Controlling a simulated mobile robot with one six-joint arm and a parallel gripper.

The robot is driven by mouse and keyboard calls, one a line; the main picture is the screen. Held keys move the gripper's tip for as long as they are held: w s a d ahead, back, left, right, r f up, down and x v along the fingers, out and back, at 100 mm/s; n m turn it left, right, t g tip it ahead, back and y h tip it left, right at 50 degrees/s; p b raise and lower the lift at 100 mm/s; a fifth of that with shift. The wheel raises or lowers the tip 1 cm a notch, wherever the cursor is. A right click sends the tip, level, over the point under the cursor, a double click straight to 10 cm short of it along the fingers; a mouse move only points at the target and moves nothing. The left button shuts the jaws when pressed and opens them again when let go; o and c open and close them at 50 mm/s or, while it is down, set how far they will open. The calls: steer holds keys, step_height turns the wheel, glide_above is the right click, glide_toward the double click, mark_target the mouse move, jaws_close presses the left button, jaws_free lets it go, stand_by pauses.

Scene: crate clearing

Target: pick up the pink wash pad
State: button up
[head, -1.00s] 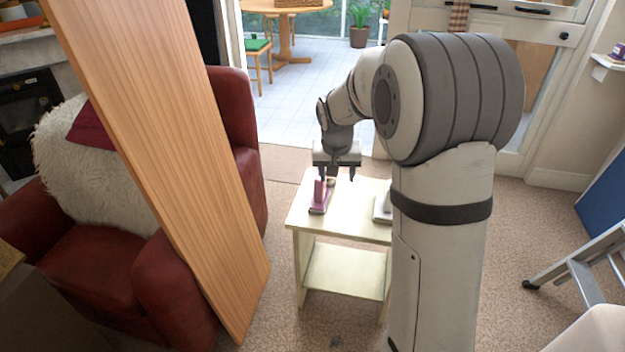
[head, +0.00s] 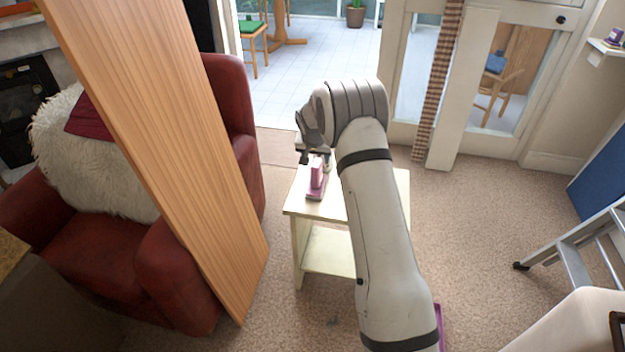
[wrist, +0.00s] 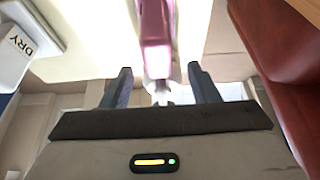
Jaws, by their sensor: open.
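The pink wash pad (head: 317,174) is on the small cream table (head: 296,209), with an upright pink part above a flatter pink base. In the wrist view the pink pad (wrist: 154,28) shows at the top centre, in line with the gap between my fingers. My gripper (head: 315,162) is open at the far side of the pad, close to its upper part. In the wrist view my gripper (wrist: 160,72) has one finger on each side of the pad's line, with nothing clamped. I cannot tell whether the fingers touch the pad.
A white item marked DRY (wrist: 22,52) shows at left in the wrist view. A leaning wooden board (head: 165,165) and red armchair (head: 178,275) stand left of the table. A stepladder (head: 585,260) stands at right. A purple edge (head: 440,325) shows beside my arm. Carpet right of the table is clear.

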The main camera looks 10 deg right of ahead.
mark_target(316, 161)
steer(key=x, duration=0.4)
steer(key=shift+s+f, duration=0.2)
steer(key=shift+f, duration=0.2)
jaws_close()
